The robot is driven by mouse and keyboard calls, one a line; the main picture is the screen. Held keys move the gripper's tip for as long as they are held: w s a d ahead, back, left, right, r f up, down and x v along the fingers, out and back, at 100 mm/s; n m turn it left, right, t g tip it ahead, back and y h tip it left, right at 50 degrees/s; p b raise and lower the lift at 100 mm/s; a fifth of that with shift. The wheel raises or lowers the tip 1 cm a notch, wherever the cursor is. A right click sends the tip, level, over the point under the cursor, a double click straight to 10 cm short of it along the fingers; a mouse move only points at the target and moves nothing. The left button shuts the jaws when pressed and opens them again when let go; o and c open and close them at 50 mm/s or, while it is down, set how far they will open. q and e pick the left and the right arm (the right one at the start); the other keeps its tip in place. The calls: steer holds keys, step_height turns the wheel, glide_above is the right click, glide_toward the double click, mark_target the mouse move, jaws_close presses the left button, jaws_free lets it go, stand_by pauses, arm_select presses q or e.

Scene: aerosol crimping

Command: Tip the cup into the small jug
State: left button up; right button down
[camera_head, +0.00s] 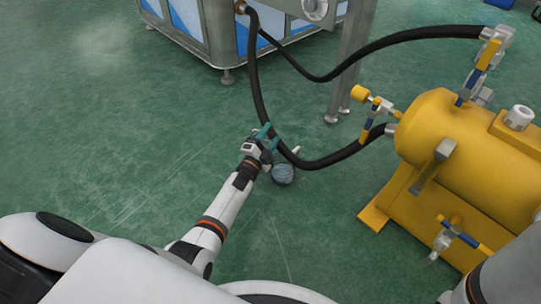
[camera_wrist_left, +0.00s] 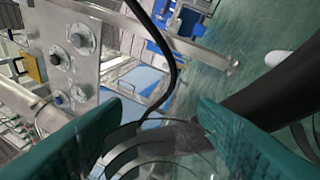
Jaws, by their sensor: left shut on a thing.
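My left gripper (camera_head: 265,143), with teal fingers, is out over the green floor beside the black hose. In the left wrist view its two fingers (camera_wrist_left: 158,118) stand on either side of a clear, ringed round vessel (camera_wrist_left: 155,152), which I take to be the cup, and are shut on it. In the head view a greyish-blue, see-through round vessel (camera_head: 283,174) shows just below the fingers; it looks like the same cup. I cannot make out the small jug for certain. My right gripper is out of view.
A yellow tank (camera_head: 465,150) with valves stands at right. Black hoses (camera_head: 322,163) run from it past my left gripper to a steel machine (camera_head: 222,45) at the back. A steel post (camera_head: 352,60) stands between. The floor at left is clear.

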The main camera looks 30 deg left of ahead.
arm_select(q)
steer(key=s+d+f+n, duration=0.1)
steer(key=d+f+n, duration=0.1)
steer(key=d, duration=1.1)
steer(key=shift+d+n+h, duration=0.25)
steer(key=shift+n+h, duration=0.05)
steer(key=shift+r, duration=0.1)
steer(key=a+r+n+p, duration=0.1)
steer(key=p, duration=0.1)
steer(key=a+r+n+p, duration=0.1)
steer(key=p, duration=0.1)
steer(key=r+n+g+y+p, duration=0.1)
steer(key=r+p, duration=0.1)
steer(key=shift+w+a+n, duration=0.1)
steer(key=shift+a+n, duration=0.3)
steer(key=shift+a, duration=0.1)
